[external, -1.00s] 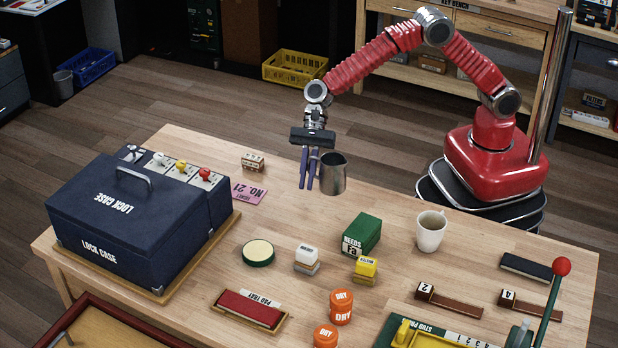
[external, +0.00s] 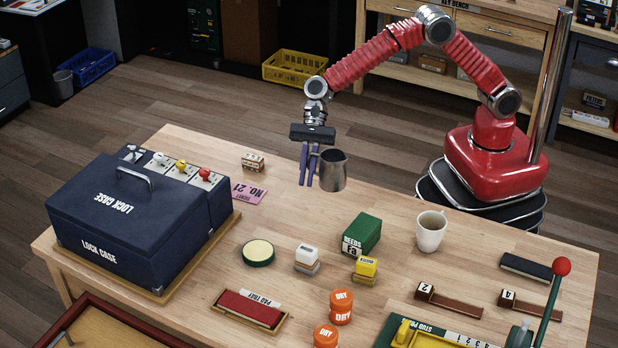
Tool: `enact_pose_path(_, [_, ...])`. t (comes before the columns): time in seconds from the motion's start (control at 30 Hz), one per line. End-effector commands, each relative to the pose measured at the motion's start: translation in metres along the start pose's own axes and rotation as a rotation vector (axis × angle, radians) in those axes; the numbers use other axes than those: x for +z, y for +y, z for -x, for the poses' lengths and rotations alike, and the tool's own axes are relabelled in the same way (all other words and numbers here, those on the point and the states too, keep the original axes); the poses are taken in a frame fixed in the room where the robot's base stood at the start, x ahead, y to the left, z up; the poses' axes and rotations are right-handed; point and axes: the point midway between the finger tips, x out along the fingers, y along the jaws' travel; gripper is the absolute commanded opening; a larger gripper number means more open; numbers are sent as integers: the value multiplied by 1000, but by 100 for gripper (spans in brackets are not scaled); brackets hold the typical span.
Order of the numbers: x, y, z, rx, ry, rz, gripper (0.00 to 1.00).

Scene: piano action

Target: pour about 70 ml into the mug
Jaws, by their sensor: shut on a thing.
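A white mug (external: 431,232) stands upright on the right half of the wooden table; its contents cannot be made out. A small grey metal pitcher (external: 334,172) is held by my gripper (external: 309,168), whose purple fingers are shut at the pitcher's left side, where its handle is. The pitcher looks upright, above the back of the table, to the left of and behind the mug. How much liquid is in the pitcher cannot be seen.
A green reeds box (external: 362,234) stands on the table between pitcher and mug. Small stamps (external: 307,258), orange jars (external: 341,306) and a round green tin (external: 258,253) lie in front. A large blue lock case (external: 130,225) fills the left side.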

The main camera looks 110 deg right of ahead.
Motion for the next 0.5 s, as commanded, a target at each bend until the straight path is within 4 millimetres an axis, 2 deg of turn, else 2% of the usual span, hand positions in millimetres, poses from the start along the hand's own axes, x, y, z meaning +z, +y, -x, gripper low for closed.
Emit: enact_pose_path(0.5, [0, -5, 7, -61, -1, -58, 0])
